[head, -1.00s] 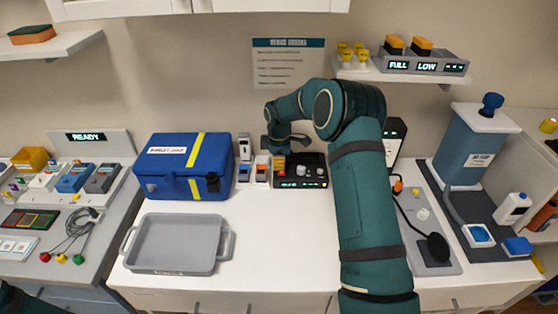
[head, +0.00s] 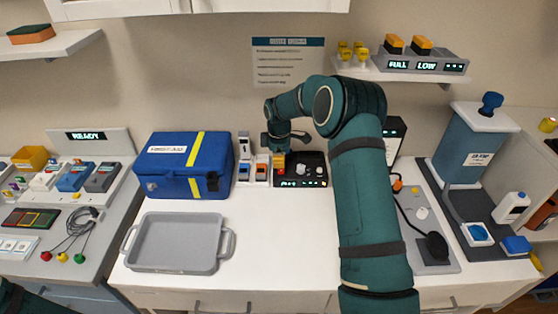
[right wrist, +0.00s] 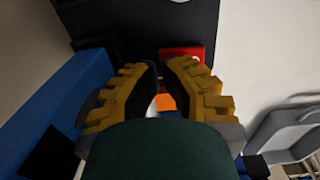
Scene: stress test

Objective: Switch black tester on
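The black tester (head: 312,169) is a low dark box at the back of the white counter, with light knobs on top and a lit green display along its front. My right gripper (head: 278,158) points down over its left end. In the right wrist view my right gripper (right wrist: 160,64) has its yellow-ridged fingertips almost together, with only a narrow gap and nothing held between them. A red part (right wrist: 186,53) on the dark tester lies just past the tips; I cannot tell whether they touch it. My left gripper is out of view.
Small white-and-orange devices (head: 262,169) stand close left of the tester, beside a blue case (head: 170,178). A grey tray (head: 178,262) sits in front. The counter between tray and my right arm is clear. A shelf (head: 400,72) hangs above.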

